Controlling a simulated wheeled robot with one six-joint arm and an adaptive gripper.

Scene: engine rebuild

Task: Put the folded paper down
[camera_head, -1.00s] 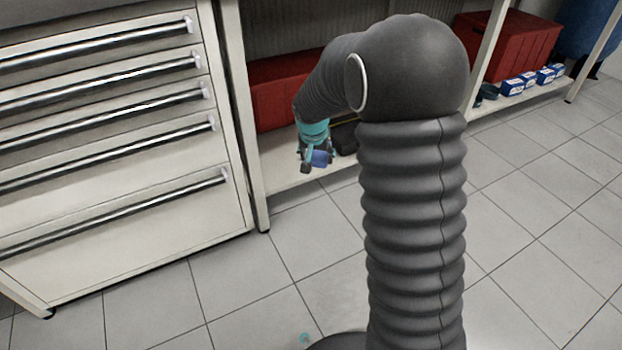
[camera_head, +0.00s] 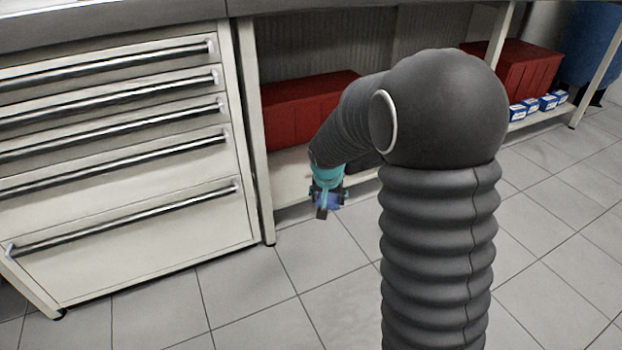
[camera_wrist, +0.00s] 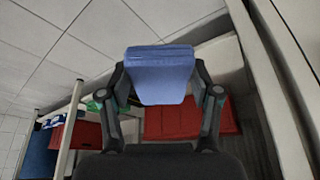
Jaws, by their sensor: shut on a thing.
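My gripper (camera_head: 326,205) is in front of the workbench's lower shelf, above the tiled floor. It is shut on the folded paper (camera_wrist: 160,75), a blue, flat, thick-looking piece held between the two fingers in the wrist view. In the head view the folded paper (camera_head: 331,200) shows only as a small blue patch at the fingertips, partly hidden by the gripper. No surface touches the paper in the wrist view.
A drawer cabinet (camera_head: 120,215) stands at the left. A lower shelf (camera_head: 290,180) holds a red box (camera_head: 300,108); another red box (camera_head: 527,75) and several small blue-and-white boxes (camera_head: 532,105) sit at the right. The tiled floor (camera_head: 250,290) in front is clear.

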